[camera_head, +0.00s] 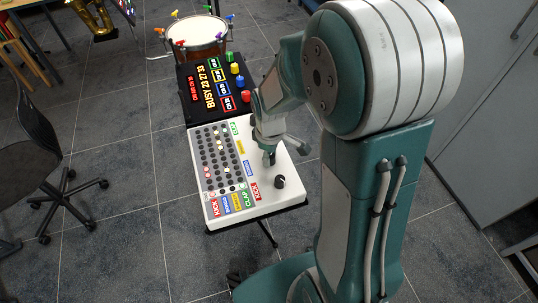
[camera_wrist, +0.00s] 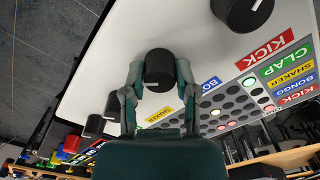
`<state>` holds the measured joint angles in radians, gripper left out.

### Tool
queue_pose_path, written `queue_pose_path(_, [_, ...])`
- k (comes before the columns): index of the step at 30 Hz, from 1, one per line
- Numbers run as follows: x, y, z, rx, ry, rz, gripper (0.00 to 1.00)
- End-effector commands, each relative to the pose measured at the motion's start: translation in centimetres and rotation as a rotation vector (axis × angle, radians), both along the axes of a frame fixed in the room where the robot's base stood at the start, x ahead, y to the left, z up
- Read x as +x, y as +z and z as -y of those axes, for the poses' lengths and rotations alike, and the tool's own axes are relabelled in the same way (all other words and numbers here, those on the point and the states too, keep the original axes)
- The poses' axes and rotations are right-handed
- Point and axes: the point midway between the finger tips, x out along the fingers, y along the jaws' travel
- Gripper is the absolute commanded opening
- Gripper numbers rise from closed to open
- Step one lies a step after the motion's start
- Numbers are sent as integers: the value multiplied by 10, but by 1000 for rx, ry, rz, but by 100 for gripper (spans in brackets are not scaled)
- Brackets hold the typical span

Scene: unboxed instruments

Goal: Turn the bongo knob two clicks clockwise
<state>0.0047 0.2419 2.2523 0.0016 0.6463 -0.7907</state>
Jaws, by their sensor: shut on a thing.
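The white drum machine (camera_head: 225,213) stands on a stand, with a grid of buttons and a column of black knobs along its right side. In the wrist view the bongo knob (camera_wrist: 159,66) is black and round with a pale pointer mark, beside a blue label (camera_wrist: 211,84). My gripper (camera_wrist: 160,77) has one finger on each side of this knob and is shut on it. In the head view my gripper (camera_head: 269,157) reaches down to the panel by the blue bongo label (camera_head: 249,167), and mostly hides the knob.
The kick knob (camera_head: 280,182) stands close to my gripper, and more knobs (camera_wrist: 112,107) lie on its other side. A black display unit with coloured buttons (camera_head: 215,90) and a drum (camera_head: 197,36) are behind. A chair (camera_head: 40,150) is at left; grey cabinets (camera_head: 485,110) are at right.

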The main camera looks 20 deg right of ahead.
Motion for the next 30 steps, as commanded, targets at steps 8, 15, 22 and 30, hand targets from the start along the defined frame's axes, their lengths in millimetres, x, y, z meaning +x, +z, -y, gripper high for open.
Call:
queue_pose_path(8, [-1, -1, 1, -1, -261, -4, 0])
queue_pose_path(15, [-2, -1, 0, -2, -476, -4, 0])
queue_pose_path(22, [-2, -2, 0, -3, -639, -5, 0])
queue_pose_path(30, [-2, -2, -1, -3, -750, -5, 0])
